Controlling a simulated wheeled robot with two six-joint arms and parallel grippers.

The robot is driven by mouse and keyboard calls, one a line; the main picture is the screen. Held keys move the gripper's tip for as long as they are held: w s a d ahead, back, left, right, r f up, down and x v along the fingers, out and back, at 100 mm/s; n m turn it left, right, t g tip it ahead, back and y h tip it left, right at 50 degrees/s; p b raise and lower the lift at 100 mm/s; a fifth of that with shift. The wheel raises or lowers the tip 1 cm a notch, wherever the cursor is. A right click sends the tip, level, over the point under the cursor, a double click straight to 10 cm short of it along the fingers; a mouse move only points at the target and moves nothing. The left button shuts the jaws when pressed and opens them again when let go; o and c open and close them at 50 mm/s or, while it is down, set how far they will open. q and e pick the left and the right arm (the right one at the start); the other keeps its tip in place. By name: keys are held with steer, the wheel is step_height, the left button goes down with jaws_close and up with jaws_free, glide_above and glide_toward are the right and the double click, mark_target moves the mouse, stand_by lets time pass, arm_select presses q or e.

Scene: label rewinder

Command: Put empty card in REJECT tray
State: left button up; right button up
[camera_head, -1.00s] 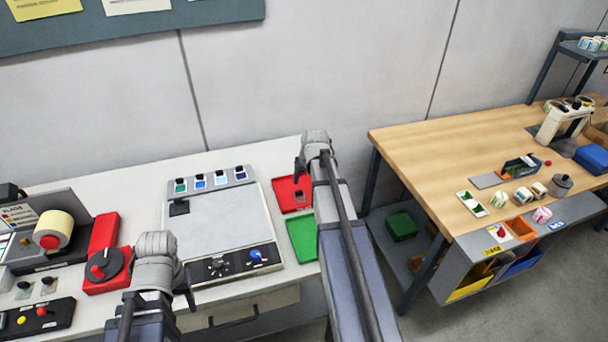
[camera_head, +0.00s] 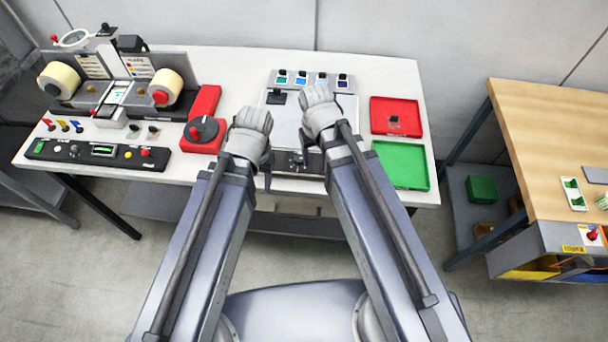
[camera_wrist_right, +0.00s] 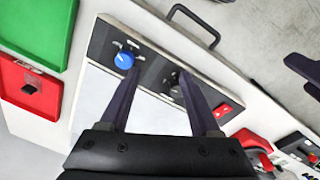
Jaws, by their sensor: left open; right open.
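The red tray (camera_head: 379,129) lies at the right end of the white table, with one small grey-and-dark item (camera_head: 394,121) inside. The same tray (camera_wrist_right: 12,88) and item (camera_wrist_right: 30,88) show in the right wrist view. Whether that item is the empty card, I cannot tell. Several cards with dark tops (camera_head: 302,78) stand in a rack behind the flat plate. My right gripper (camera_head: 311,125) is above the plate, left of the trays; its open, empty fingers (camera_wrist_right: 160,70) show in the wrist view. My left gripper (camera_head: 262,165) is open beside the plate's left edge; its fingers are partly hidden.
A green tray (camera_head: 403,165) is in front of the red one. A red base with a dark knob (camera_head: 202,130) stands left of the plate, and a machine with cream rolls (camera_head: 166,87) further left. A wooden bench (camera_head: 530,135) stands right, across a gap.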

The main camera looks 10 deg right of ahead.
steer(key=s+a+n+g, duration=0.1)
steer(key=s+a, duration=0.3)
steer(key=s, duration=0.2)
steer(key=shift+s+a+h, duration=0.2)
steer(key=shift+a+h, duration=0.1)
steer(key=shift+h, duration=0.1)
stand_by(0.8)
